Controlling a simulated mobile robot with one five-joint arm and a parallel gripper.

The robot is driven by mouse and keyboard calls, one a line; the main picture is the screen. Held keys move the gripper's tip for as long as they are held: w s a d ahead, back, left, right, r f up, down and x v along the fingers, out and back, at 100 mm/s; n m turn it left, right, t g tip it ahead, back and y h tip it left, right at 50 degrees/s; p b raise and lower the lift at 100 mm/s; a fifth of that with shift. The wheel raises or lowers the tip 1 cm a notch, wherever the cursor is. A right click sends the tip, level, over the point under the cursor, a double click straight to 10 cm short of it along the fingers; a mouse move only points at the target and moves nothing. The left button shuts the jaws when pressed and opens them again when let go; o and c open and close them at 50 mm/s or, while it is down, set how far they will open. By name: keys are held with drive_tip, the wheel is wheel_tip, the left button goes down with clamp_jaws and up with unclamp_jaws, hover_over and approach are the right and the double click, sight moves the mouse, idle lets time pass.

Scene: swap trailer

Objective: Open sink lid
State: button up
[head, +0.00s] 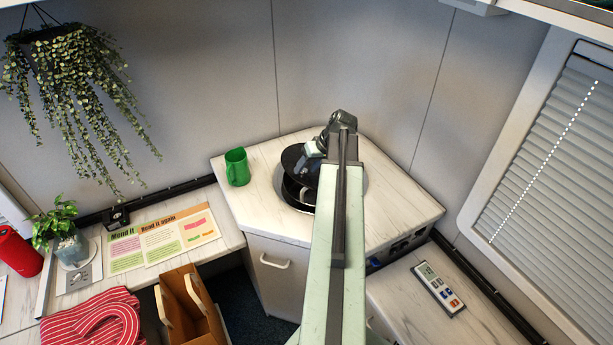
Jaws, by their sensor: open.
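The sink lid (294,158) is a round, glossy black disc over the round sink. It looks tilted, with its near edge apart from the sink's metal rim (280,187), and the dark bowl shows below it. My gripper (314,150) is at the right part of the lid, with its jaws open. Whether it touches the lid cannot be told. My arm hides the right part of the sink and of the lid.
A green mug (237,168) stands on the corner counter (250,212), left of the sink. A remote-like device (438,288) lies on the lower right counter. A hanging plant (75,85) is at upper left. A wooden holder (190,308) stands below, near a red striped cloth (92,320).

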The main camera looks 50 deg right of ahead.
drive_tip(key=shift+w+f, duration=0.1)
drive_tip(key=shift+f, duration=0.05)
clamp_jaws()
idle(1.4)
